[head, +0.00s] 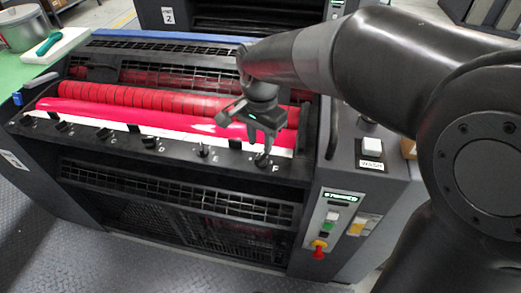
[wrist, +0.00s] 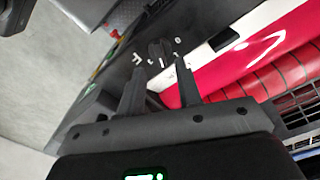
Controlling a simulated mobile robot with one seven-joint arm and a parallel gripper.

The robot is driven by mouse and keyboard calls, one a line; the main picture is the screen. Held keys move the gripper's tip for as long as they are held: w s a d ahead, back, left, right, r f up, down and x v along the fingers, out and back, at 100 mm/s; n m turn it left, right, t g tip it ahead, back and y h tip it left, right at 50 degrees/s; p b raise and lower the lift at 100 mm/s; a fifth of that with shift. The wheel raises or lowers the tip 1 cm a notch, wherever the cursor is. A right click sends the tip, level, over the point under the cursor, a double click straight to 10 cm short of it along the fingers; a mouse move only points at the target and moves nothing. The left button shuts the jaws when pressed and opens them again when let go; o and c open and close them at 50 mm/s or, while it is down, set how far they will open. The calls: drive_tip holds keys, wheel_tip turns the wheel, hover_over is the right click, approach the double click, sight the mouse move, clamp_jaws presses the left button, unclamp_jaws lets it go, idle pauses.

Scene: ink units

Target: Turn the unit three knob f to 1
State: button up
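Knob F (head: 262,160) is a small dark knob at the right end of the row along the front ledge of the near unit, with the letter F beside it. My gripper (head: 259,140) hangs just above it, fingers pointing down, and partly covers it. In the wrist view my gripper (wrist: 159,65) is open, with a finger on either side. The knob (wrist: 157,50) shows dark between and just beyond the fingertips, ringed by small white marks. I cannot tell whether the fingers touch it, or which mark it points to.
Other knobs, such as knob E (head: 203,150), line the ledge to the left. Behind them lie a pink-red roller (head: 150,118) and a guard grille. A WASH button (head: 371,146) and a control panel (head: 335,222) with a red knob stand to the right. Another unit labelled 2 (head: 168,16) is behind.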

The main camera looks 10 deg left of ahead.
sight(260, 156)
drive_tip(key=shift+f, duration=2.2)
drive_tip(key=shift+c, duration=0.2)
clamp_jaws()
